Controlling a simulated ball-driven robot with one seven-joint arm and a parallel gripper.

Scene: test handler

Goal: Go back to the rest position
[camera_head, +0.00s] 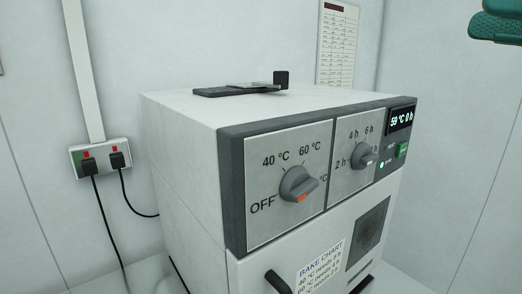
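My gripper does not show clearly in the head view. A teal-green rounded part (497,25) is cut off by the top right corner; it may be part of my arm, and no fingertips show on it. A white bake oven (190,165) stands in the middle, apart from that part. Its temperature knob (297,184) has a red mark on its lower side; I cannot tell its exact setting. The hour knob (362,156) is to the right. The display (402,120) appears to read 59 °C 0 h. A small green light (382,164) glows near a green button (402,150).
A black flat device (240,90) lies on the oven top. A wall socket (100,158) with two black plugs and cables is at left. A printed chart (337,42) hangs on the back wall. A dark handle (278,282) sticks out from the oven front. The right side looks clear.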

